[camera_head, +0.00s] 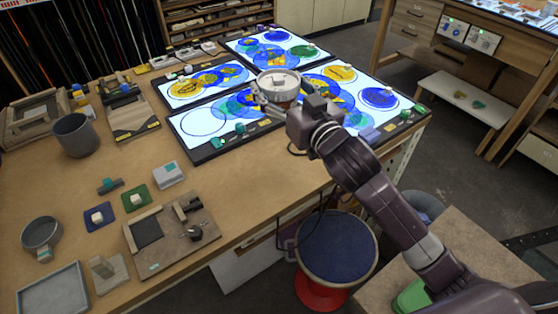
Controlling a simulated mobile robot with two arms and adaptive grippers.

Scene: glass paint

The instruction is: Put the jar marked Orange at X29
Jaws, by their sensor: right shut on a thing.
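My right gripper (277,106) reaches in from the lower right over the lit panels and is shut on a round jar (278,80). The jar has a pale top and a brownish side; it appears upright. No writing on it can be read, so I cannot tell whether it is marked Orange. The gripper hides part of the jar's side and of the panel behind. No spot marked X29 can be made out. My left gripper is not in view.
Dark-framed light panels (204,120) with coloured glass circles cover the back of the wooden workbench (240,187). A grey pot (75,134), a tool board (170,235) and small blocks stand at left. Bare wood lies right of the board. A blue-topped stool (338,245) stands below the edge.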

